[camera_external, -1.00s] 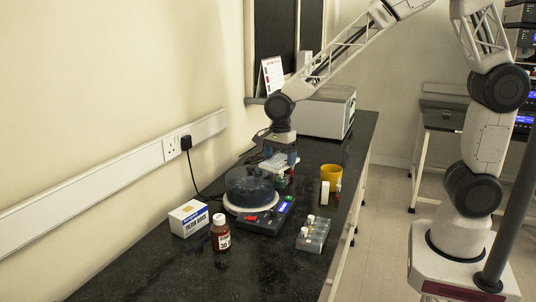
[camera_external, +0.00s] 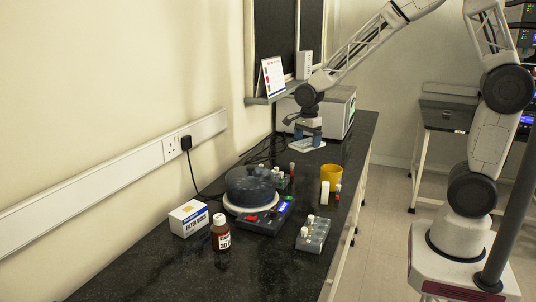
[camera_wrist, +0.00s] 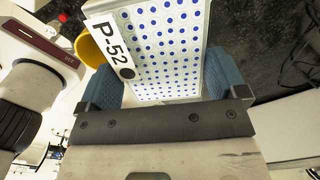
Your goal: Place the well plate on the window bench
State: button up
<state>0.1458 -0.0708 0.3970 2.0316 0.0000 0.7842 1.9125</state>
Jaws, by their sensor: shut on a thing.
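The well plate is a white plate with rows of blue wells and a "P-52" label, seen close in the wrist view (camera_wrist: 165,45). My gripper (camera_external: 308,134) is shut on it, with a blue finger on each side of the plate. In the external view the well plate (camera_external: 306,146) is a pale, tilted-looking slab under my gripper, over the far part of the black bench (camera_external: 160,262) that runs along the wall below the window. I cannot tell whether the plate touches the bench top.
A grey box-shaped instrument (camera_external: 335,107) stands just behind my gripper, and a window sill (camera_external: 268,99) juts out at left. Nearer are a centrifuge-like device (camera_external: 250,190), a yellow cup (camera_external: 332,177), a vial rack (camera_external: 313,236), a brown bottle (camera_external: 221,236) and a filter box (camera_external: 189,218).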

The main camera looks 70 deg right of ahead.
jog(key=s+d+m, duration=0.2)
jog(key=s+d, duration=0.4)
jog(key=d, duration=0.4)
jog(key=s+d+m, duration=0.1)
jog(key=s+d, duration=0.6)
jog(key=d, duration=0.3)
notch_tip(320, 180, down, 10)
jog(key=shift+w+f, duration=0.1)
jog(key=shift+w, duration=0.05)
jog(key=shift+d, duration=0.1)
send_over(320, 156)
jog(key=shift+w+d+f, duration=0.15)
jog(key=shift+f, duration=0.55)
jog(key=shift+f, duration=1.75)
